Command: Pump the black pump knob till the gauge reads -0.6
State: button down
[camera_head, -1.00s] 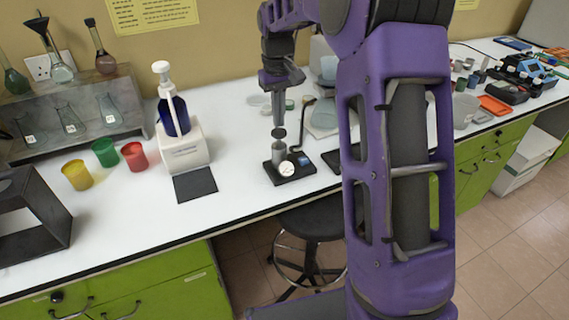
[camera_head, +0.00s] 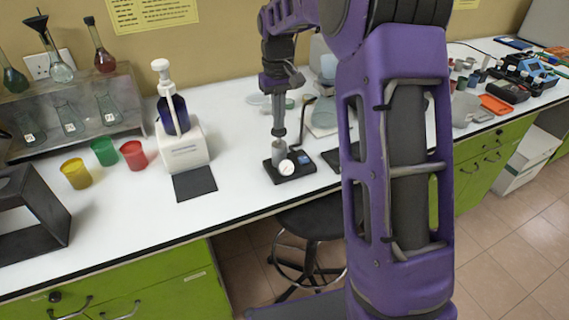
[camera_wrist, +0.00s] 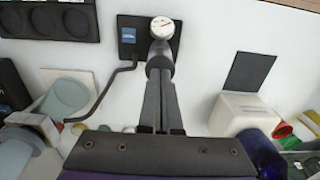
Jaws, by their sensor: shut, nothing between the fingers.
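The pump is a small dark base (camera_head: 290,175) on the white bench with a grey upright cylinder (camera_head: 279,150). A round white gauge (camera_head: 286,167) is on its front; it also shows at the top of the wrist view (camera_wrist: 162,28), too small to read. A blue label or display (camera_wrist: 129,35) is beside it. My gripper (camera_head: 279,134) points straight down directly above the cylinder, shut and empty. In the wrist view its fingers (camera_wrist: 161,72) run up to the cylinder top.
A white stand with a blue bottle (camera_head: 175,125) is left of the pump, with a dark mat (camera_head: 194,183) before it. Yellow (camera_head: 75,173), green (camera_head: 104,152) and red (camera_head: 133,154) cups stand further left.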

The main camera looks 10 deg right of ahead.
jog(key=shift+f+b, duration=0.65)
jog(key=shift+f, duration=0.8)
jog(key=shift+r, duration=0.25)
jog(key=shift+r+p, duration=1.85)
jog(key=shift+f, duration=0.15)
